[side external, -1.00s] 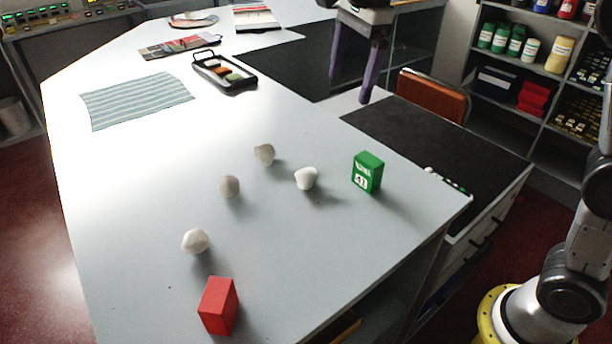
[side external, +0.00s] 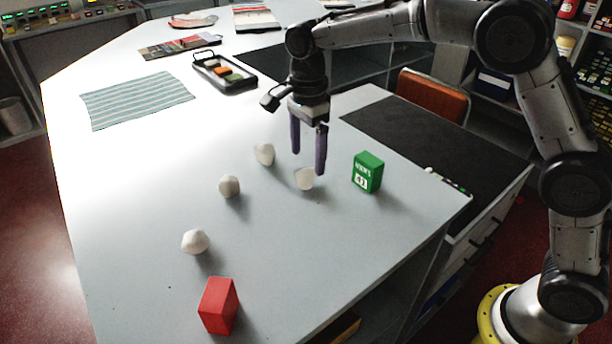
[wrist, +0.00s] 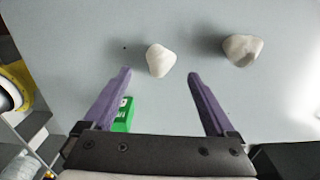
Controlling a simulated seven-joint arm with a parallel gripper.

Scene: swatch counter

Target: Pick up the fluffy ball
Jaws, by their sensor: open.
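Several pale, rounded lumps lie on the grey counter; none shows clear fluff, so I cannot tell which is the fluffy ball. One whitish lump (side external: 304,180) sits under my gripper (side external: 308,163), which points down with its purple fingers apart and empty. In the wrist view this lump (wrist: 160,61) shows just beyond and between the fingertips of my gripper (wrist: 159,76). A second lump (side external: 265,154) is behind and left, a third (side external: 229,186) farther left, and another (side external: 195,241) nearer the front. One greyer lump (wrist: 243,50) shows right in the wrist view.
A green box (side external: 367,173) stands close to the right of my gripper and shows beside the left finger in the wrist view (wrist: 124,114). A red block (side external: 218,306) is at the front. A striped cloth (side external: 135,101) and black tray (side external: 238,85) lie farther back.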

